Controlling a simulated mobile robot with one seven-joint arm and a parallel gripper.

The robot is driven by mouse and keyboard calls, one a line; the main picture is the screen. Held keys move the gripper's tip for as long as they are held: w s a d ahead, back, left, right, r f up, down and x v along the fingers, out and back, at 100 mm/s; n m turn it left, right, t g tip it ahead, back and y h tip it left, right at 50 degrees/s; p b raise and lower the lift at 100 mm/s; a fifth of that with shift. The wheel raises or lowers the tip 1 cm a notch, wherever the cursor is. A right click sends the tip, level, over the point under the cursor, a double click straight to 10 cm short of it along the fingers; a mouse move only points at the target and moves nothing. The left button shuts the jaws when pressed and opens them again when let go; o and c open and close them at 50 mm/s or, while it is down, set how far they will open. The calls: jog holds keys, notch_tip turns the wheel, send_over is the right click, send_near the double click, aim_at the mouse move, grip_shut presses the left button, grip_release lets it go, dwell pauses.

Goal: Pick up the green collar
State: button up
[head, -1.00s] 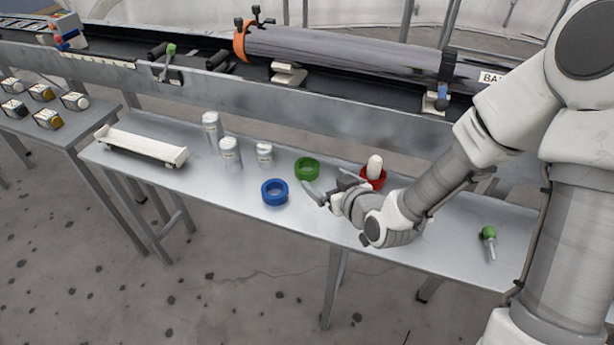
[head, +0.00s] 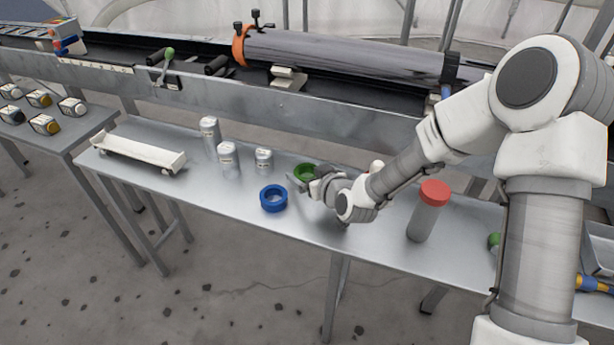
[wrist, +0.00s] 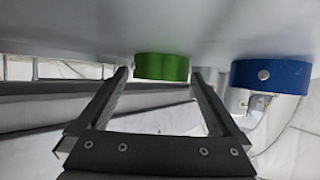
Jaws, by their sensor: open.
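The green collar (head: 304,172) is a short ring lying on the metal table (head: 118,177), partly hidden by my gripper in the head view. In the wrist view the green collar (wrist: 162,67) shows ahead, between the tips of the two fingers. My gripper (head: 296,182) is open and low over the table, just in front of the green collar. It also shows in the wrist view (wrist: 160,75), with its fingers apart on either side of the collar. I cannot tell whether the fingers touch it.
A blue collar (head: 273,199) lies close by, left of my gripper; it also shows in the wrist view (wrist: 271,76). Several silver cans (head: 228,158) and a white tray (head: 135,153) stand further left. A red-capped grey cylinder (head: 428,212) stands right of my forearm.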

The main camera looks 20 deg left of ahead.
jog(key=c, duration=1.2)
jog(key=shift+c, duration=0.8)
jog(key=shift+r, duration=0.1)
